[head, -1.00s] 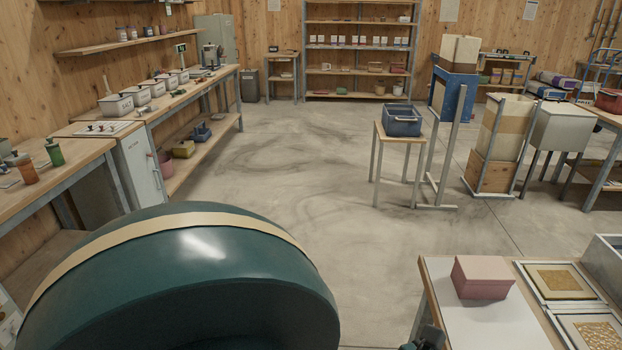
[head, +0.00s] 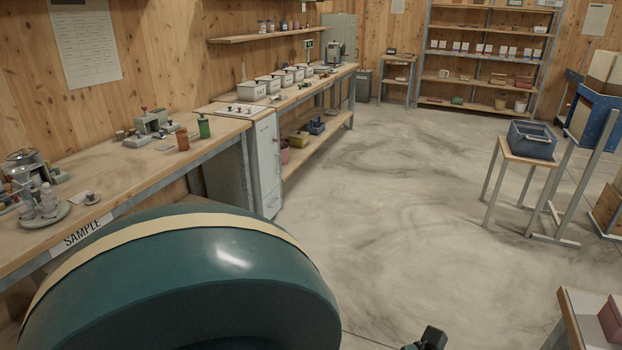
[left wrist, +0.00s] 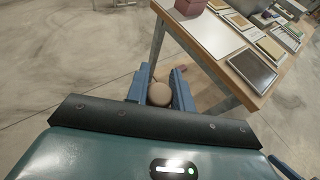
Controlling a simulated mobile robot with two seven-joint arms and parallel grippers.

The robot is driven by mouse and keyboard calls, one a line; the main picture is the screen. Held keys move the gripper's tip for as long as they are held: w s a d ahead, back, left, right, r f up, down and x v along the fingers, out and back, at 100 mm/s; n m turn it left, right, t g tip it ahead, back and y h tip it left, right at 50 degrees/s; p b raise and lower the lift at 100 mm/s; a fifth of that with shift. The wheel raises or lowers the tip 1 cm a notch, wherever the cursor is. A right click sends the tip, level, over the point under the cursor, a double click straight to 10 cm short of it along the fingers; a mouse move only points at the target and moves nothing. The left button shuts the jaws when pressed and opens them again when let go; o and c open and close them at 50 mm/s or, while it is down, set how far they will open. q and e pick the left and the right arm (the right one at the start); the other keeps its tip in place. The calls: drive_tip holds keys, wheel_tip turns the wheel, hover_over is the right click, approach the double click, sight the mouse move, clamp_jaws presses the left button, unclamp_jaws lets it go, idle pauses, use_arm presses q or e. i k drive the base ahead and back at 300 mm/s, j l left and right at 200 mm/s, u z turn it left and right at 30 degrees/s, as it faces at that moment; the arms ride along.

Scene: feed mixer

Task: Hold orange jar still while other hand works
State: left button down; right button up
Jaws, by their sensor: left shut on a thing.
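In the head view a small orange jar (head: 182,139) with a dark top stands upright on the left bench, beside a green jar (head: 203,127). No gripper is near it. In the left wrist view my left gripper (left wrist: 160,88) has its blue fingers shut on a tan, round-topped thing (left wrist: 159,95). Its lower part is hidden, so I cannot tell whether it is a jar. It is beside a table leg, above the floor. My right gripper is not seen in either view; a dark piece at the head view's bottom edge is too cropped to identify.
The wooden bench (head: 110,190) runs along the left wall with several tools. A blue bin (head: 531,139) stands on a small table at right. The concrete floor between is clear.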

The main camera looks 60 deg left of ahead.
sight(181, 134)
drive_tip(key=u, duration=1.55)
drive_tip(key=i+j+u, duration=0.1)
drive_tip(key=u, duration=0.3)
drive_tip(key=i+j+u, duration=0.1)
drive_tip(key=u, duration=0.25)
drive_tip(key=i+u, duration=0.2)
drive_tip(key=u, duration=0.2)
drive_tip(key=i+l, duration=0.1)
drive_tip(key=i, duration=2.6)
drive_tip(key=i+l, duration=0.2)
drive_tip(key=i, duration=0.35)
